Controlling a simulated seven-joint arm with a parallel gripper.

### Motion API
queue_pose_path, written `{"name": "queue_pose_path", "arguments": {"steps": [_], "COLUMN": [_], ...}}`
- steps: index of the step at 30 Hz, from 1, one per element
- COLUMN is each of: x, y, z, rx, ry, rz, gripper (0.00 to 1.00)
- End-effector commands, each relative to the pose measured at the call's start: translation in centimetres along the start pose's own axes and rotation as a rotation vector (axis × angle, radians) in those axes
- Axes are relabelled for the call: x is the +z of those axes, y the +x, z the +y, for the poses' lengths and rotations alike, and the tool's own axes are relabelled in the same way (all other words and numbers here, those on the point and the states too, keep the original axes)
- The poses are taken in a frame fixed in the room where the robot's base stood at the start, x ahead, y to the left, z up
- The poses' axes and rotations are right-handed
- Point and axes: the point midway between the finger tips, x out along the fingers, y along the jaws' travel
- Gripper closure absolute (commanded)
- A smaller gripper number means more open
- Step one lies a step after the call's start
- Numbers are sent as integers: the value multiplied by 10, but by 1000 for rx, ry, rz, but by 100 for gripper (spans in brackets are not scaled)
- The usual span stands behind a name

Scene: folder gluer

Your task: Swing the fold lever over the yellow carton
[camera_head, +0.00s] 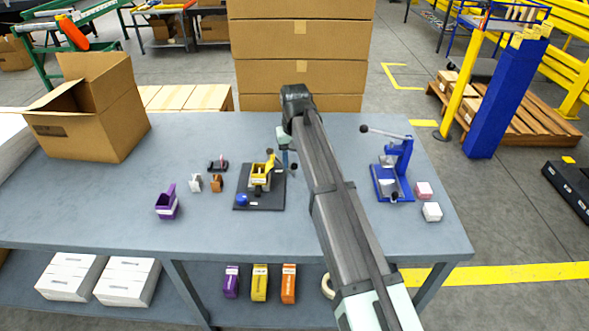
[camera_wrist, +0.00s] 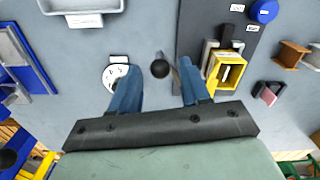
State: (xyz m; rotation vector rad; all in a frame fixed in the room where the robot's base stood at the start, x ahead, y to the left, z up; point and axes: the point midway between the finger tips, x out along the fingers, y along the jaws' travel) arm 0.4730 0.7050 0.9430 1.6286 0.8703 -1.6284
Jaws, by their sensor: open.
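The yellow carton (camera_head: 260,174) sits on the dark fixture plate (camera_head: 272,201). It also shows in the wrist view (camera_wrist: 231,73), right of my fingers. The fold lever's black ball knob (camera_wrist: 160,68) lies between my two fingertips in the wrist view, with visible space on both sides. Its arm runs right toward the fixture and is partly hidden behind my right finger. In the head view the knob (camera_head: 293,167) is just off the plate's right edge. My gripper (camera_wrist: 160,77) is open and holds nothing; in the head view my arm partly hides it.
A purple holder (camera_head: 167,203) and small brackets (camera_head: 216,183) are left of the plate. An open cardboard box (camera_head: 95,115) stands at the back left. The front table area is clear.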

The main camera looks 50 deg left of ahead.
Motion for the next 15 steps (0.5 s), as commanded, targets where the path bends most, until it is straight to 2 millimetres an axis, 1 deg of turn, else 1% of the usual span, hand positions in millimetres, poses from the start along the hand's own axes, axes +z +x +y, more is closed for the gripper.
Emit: {"name": "queue_pose_path", "arguments": {"steps": [9, 15], "x": [0, 0], "y": [23, 33], "z": [0, 0], "rx": [0, 0], "ry": [0, 0], "rz": [0, -1], "gripper": [54, 54]}}
